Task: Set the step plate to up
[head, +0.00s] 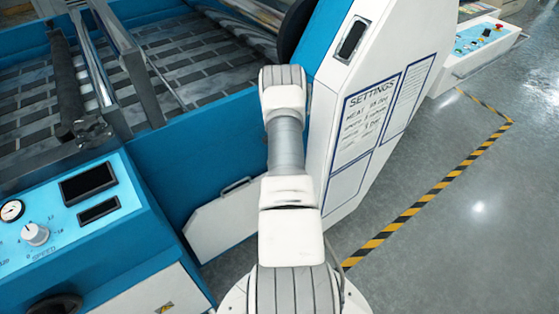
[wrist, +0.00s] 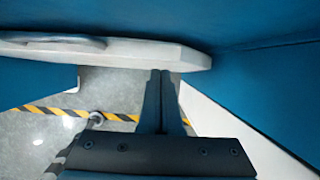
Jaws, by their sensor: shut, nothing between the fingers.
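The step plate looks to be the pale, slanted white panel (head: 222,222) low on the blue machine's side in the head view, with a grey handle (head: 236,186) at its upper edge. My arm covers its right part. In the wrist view a white plate (wrist: 150,53) with a grey bar-like handle (wrist: 55,41) crosses the top. My gripper (wrist: 161,73) is shut and empty, its dark fingertips at the plate's near edge; I cannot tell whether they touch it. My gripper is hidden behind my arm in the head view.
The blue control box (head: 75,215) with a speed knob stands at the left. A white cabinet with a settings sheet (head: 368,115) rises to the right of my arm. Blue walls flank my gripper in the wrist view. Grey floor with striped tape (head: 440,185) is open at the right.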

